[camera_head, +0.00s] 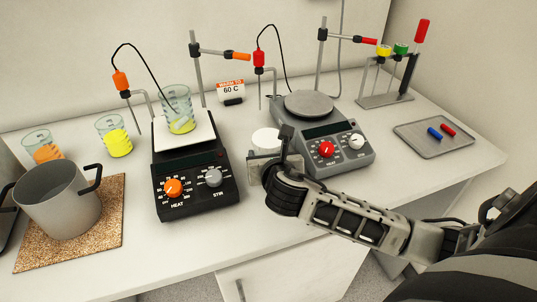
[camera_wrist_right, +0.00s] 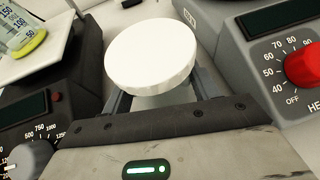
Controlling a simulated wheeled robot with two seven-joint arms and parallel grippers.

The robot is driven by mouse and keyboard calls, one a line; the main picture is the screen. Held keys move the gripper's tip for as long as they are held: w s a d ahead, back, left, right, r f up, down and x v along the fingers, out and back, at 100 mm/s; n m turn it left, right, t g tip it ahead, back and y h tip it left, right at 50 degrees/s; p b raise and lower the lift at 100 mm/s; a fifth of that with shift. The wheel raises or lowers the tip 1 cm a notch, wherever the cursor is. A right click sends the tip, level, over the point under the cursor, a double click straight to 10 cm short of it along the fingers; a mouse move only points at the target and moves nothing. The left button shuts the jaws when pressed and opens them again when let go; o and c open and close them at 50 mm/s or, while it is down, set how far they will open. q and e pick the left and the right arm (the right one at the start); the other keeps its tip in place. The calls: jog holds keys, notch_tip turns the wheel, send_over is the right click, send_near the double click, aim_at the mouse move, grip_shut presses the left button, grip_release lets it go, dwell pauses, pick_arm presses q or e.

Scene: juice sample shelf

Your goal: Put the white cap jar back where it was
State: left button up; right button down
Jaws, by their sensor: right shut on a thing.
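The white cap jar (camera_head: 266,139) is between the two hotplates in the head view, with only its white lid and a little of its side showing. In the right wrist view its round white cap (camera_wrist_right: 153,55) sits between the fingers. My right gripper (camera_head: 268,161) is shut on the jar, coming in from the right. The jar's lower part is hidden by the gripper, so I cannot tell whether it touches the table. My left gripper is not in view.
A black hotplate (camera_head: 195,180) with a beaker (camera_head: 177,101) stands left of the jar, and a grey hotplate (camera_head: 335,150) stands close on its right. A grey pot (camera_head: 58,200) is on a cork mat (camera_head: 112,222). A tray (camera_head: 433,148) is at right. Bare table lies in front.

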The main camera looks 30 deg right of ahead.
jog(key=shift+f, duration=0.15)
jog(key=shift+c, duration=2)
grip_release()
jog(key=shift+r, duration=0.2)
jog(key=v, duration=1.2)
jog(key=shift+s+f, duration=0.1)
